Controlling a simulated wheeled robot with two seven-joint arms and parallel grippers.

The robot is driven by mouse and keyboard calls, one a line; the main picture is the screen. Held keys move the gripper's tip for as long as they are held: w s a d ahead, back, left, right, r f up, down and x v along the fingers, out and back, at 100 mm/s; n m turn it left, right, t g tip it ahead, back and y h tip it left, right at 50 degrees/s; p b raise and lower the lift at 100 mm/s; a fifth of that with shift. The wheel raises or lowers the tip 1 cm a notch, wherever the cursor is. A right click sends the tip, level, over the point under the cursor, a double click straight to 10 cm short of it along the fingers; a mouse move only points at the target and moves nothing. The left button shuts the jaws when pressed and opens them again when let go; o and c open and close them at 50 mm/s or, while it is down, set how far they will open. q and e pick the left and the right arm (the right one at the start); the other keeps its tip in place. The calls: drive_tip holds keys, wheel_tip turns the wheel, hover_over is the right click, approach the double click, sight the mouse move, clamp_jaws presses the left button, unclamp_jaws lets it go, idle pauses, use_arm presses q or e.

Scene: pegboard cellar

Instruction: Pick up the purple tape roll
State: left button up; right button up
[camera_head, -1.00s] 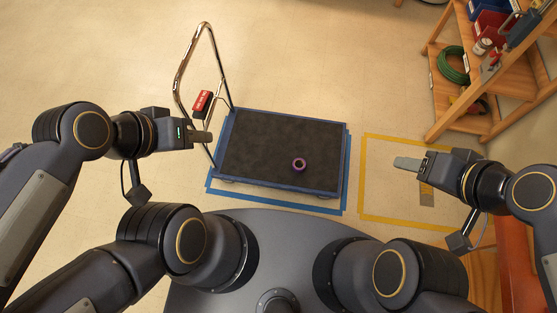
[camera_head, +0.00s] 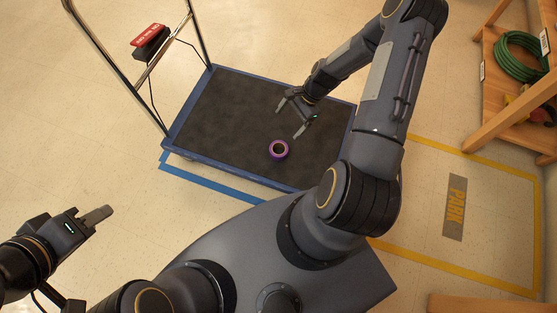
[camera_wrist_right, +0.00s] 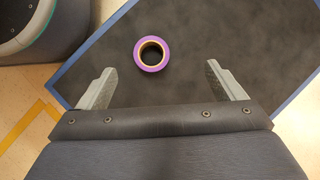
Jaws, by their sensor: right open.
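The purple tape roll (camera_head: 278,150) lies flat on the dark deck of a blue-edged platform cart (camera_head: 225,105), near the deck's front edge. Its hole shows, with a yellowish inner ring. My right gripper (camera_head: 288,119) is open above the deck, just beyond and to the right of the roll. In the right wrist view the roll (camera_wrist_right: 152,53) appears ahead of the open fingers, roughly between their lines, with nothing held. My left gripper (camera_head: 97,216) is off to the left over bare floor, away from the cart; its finger gap cannot be made out.
The cart's chrome handle (camera_head: 185,38) with a red-labelled box (camera_head: 147,37) rises at the left. A wooden shelf (camera_head: 497,90) with a green hose coil (camera_head: 521,57) stands at the right. The rest of the deck is clear.

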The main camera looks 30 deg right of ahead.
drive_tip(key=m+b, duration=0.2)
drive_tip(key=b, duration=0.1)
hover_over(279, 152)
drive_tip(key=d, duration=0.3)
drive_tip(key=shift+y, duration=0.3)
wheel_tip(279, 152, down, 10)
drive_tip(key=shift+a+f, duration=0.15)
drive_tip(key=shift+f, duration=0.1)
drive_tip(key=b+x, duration=0.2)
drive_tip(key=x, duration=0.3)
drive_tip(key=shift+f, duration=0.2)
use_arm(q)
wheel_tip(279, 152, down, 7)
use_arm(e)
drive_tip(key=c, duration=1.1)
use_arm(q)
drive_tip(key=shift+r, duration=0.1)
use_arm(e)
drive_tip(key=shift+r, duration=0.15)
